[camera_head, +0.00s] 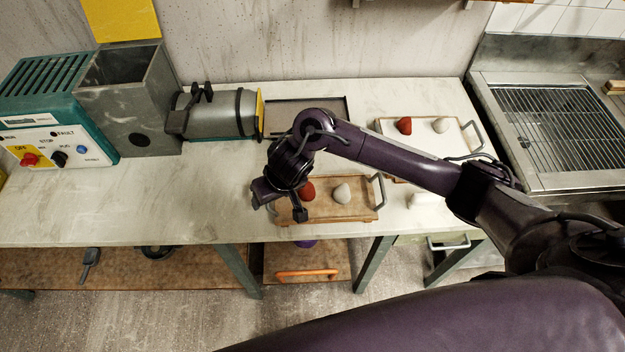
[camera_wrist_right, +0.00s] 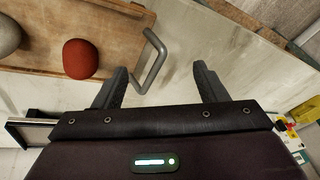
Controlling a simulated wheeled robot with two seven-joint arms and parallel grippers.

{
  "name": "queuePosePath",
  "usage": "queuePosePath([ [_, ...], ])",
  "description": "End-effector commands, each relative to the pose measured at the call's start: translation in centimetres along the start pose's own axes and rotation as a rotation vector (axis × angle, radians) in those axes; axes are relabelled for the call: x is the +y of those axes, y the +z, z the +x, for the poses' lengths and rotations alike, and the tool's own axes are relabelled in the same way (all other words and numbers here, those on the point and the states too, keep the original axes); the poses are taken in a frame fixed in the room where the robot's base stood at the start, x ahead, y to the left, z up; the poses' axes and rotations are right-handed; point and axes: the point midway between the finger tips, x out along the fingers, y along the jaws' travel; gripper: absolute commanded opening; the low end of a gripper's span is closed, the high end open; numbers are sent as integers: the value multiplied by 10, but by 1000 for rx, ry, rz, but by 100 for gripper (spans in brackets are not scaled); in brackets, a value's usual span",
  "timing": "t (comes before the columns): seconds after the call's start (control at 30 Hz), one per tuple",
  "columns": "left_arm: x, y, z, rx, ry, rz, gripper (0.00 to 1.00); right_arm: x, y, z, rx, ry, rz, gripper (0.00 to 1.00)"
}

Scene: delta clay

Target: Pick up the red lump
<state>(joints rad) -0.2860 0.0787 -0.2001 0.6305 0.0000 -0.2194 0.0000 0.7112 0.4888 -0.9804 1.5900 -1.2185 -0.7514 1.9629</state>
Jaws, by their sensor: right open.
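A red lump (camera_head: 307,190) sits on a wooden tray (camera_head: 325,212) near the table's front edge, with a pale grey lump (camera_head: 341,193) to its right. A second red lump (camera_head: 404,125) stands on a white tray farther back. My right gripper (camera_head: 281,207) is over the left end of the wooden tray, open and empty. In the right wrist view the red lump (camera_wrist_right: 80,58) lies left of both fingers of my right gripper (camera_wrist_right: 160,80), outside the gap. The tray's grey handle (camera_wrist_right: 153,62) shows by the left finger. My left gripper is out of view.
The white tray (camera_head: 455,147) also bears a pale lump (camera_head: 440,125). A dark flat tray (camera_head: 318,108) lies at the back. A teal and grey machine (camera_head: 130,110) stands left. The table between machine and wooden tray is bare. A wire grill (camera_head: 550,120) is at right.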

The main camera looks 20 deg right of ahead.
Motion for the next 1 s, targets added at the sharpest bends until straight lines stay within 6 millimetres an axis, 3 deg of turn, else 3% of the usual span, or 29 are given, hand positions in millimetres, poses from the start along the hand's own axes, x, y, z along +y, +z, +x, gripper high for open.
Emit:
queuePosePath([
  [0.13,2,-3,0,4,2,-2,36,36,-5,-5,-58,73,81,66],
  [0.43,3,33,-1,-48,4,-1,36,99,-7,-23,-147,210,258,66],
  [0.77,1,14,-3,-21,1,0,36,107,-2,6,-157,220,276,66],
  [1.0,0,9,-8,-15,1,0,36,110,0,42,-157,220,276,66],
])
